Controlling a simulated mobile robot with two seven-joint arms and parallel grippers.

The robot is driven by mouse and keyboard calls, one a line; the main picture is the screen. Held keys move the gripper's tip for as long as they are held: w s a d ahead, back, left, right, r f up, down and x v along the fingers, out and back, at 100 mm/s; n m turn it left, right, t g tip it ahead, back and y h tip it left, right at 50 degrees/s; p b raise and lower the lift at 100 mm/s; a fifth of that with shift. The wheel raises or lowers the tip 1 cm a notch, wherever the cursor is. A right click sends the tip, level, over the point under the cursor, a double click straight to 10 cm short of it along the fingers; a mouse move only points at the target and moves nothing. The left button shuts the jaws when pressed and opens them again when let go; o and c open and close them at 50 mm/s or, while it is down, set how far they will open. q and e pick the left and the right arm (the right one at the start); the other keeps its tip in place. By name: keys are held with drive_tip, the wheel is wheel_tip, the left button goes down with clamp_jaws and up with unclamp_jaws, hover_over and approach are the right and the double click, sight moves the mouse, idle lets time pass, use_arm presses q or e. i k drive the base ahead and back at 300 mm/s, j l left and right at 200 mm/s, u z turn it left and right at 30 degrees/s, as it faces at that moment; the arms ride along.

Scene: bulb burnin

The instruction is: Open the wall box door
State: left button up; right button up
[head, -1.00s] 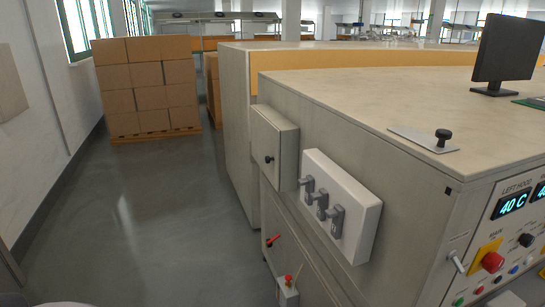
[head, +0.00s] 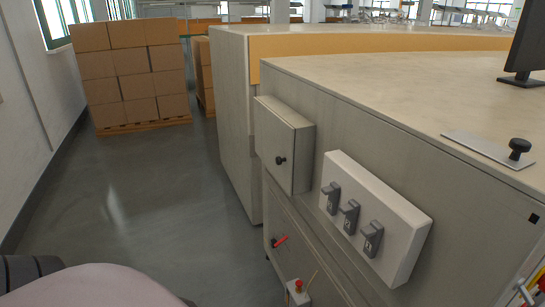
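The wall box (head: 300,135) is a grey box on the side of the large beige cabinet, near the middle of the head view. Its door (head: 272,150) looks shut and flush with the box. A small black knob (head: 280,160) sits on the door, toward its right edge. Neither of my grippers is in view, and nothing touches the box. The inside of the box is hidden.
A white panel with several grey levers (head: 400,220) is mounted right of the box. Below are a red handle (head: 280,240) and a small box with a red button (head: 298,286). Stacked cartons (head: 130,75) stand at the back left. The grey floor (head: 150,200) left of the cabinet is clear.

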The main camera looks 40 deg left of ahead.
sight(274, 137)
drive_tip(key=i+j, duration=0.1)
drive_tip(key=j, duration=0.65)
drive_tip(key=i+j+z, duration=0.15)
drive_tip(key=j, duration=0.65)
drive_tip(key=k+l, duration=0.05)
